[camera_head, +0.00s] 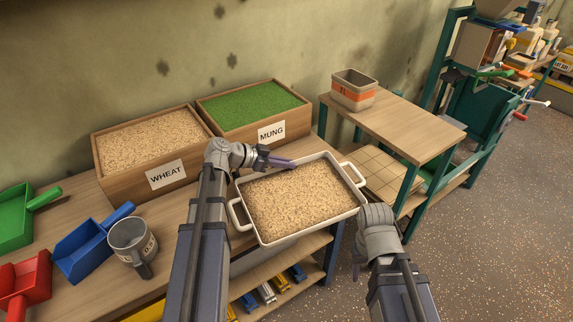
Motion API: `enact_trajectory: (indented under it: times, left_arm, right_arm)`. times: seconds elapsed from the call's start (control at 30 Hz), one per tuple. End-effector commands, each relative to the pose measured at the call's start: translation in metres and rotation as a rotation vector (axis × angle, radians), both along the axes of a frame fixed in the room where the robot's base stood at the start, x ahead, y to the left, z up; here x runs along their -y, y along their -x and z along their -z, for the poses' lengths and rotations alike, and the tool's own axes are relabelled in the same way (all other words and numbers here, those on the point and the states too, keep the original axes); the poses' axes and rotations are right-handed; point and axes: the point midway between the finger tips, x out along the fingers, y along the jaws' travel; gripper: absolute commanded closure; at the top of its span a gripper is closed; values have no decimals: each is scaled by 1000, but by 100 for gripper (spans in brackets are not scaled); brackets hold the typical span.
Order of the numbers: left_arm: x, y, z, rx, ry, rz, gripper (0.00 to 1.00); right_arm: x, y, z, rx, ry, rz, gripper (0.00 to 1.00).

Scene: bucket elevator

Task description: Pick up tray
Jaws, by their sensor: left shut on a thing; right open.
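The white tray (262,240), filled with light brown grain, sits at the right end of the wooden bench, with its front right part toward the bench edge. It has a loop handle at its left and right ends. My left gripper (282,163) is shut on the tray's far rim, near the back left corner; its fingertips are partly hidden. My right gripper (358,258) is open and empty beside the tray's front right corner, pointing down; its fingers are small and partly covered by my wrist.
Wooden boxes of wheat (150,140) and mung (252,104) stand behind the tray. Green (17,218), blue (82,250) and red (24,282) scoops and a metal mug (132,245) lie left. A small table (405,125) bears a striped bin (353,90) at right.

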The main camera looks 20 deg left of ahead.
Motion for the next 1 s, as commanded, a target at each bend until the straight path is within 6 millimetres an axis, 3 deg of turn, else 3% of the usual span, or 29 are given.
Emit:
enact_trajectory:
  times: [0.03,0.3,0.5,0.77,1.0]
  left_arm:
    - [0,0,-15,-1,3,-1,100]
    - [0,0,-56,0,4,-1,100]
    - [0,0,-75,0,4,-1,100]
    - [0,0,-81,0,4,-1,100]
    - [0,0,-118,0,4,-1,100]
  right_arm:
    - [0,0,-14,0,0,0,50]
    - [0,0,-56,0,0,0,50]
    - [0,0,-74,0,0,1,50]
    - [0,0,-81,0,0,1,50]
    - [0,0,-118,0,0,1,50]
